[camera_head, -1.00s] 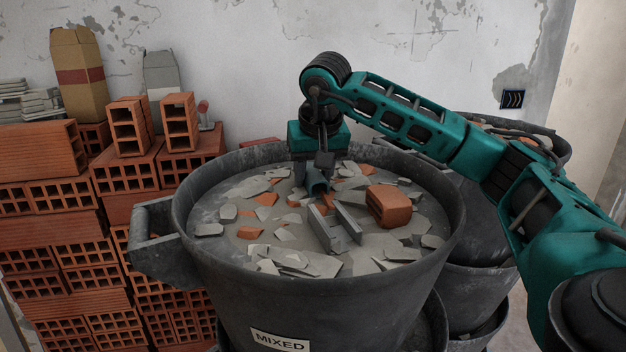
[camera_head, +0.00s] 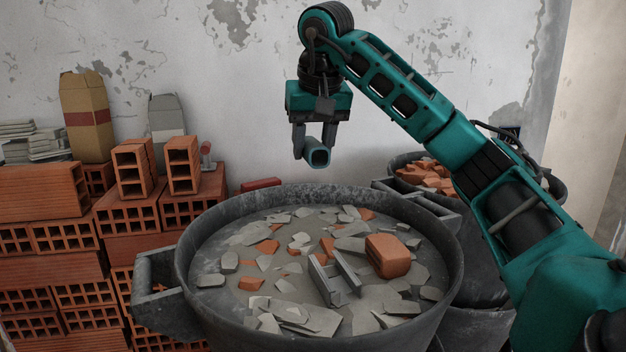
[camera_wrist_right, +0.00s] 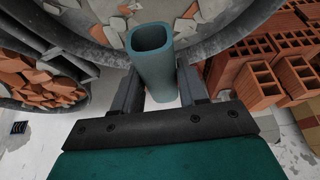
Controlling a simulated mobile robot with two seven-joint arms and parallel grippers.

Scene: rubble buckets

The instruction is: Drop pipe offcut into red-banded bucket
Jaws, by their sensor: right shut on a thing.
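The pipe offcut (camera_head: 318,157) is a short grey-blue tube. My right gripper (camera_head: 314,146) is shut on it and holds it in the air above the far rim of the large grey bucket (camera_head: 215,285). In the right wrist view the pipe (camera_wrist_right: 158,68) sits between the two fingers, its open end pointing away from the palm. No red band can be made out on any bucket in view. A small red object (camera_head: 261,184) shows behind the large bucket's far rim, mostly hidden. My left gripper is not in view.
The large bucket holds grey shards, orange pieces, a brick chunk (camera_head: 387,256) and a metal channel piece (camera_head: 335,280). Another bucket with orange brick rubble (camera_head: 428,177) stands behind right, partly behind my arm. Stacked hollow bricks (camera_head: 45,190) fill the left. A wall stands behind.

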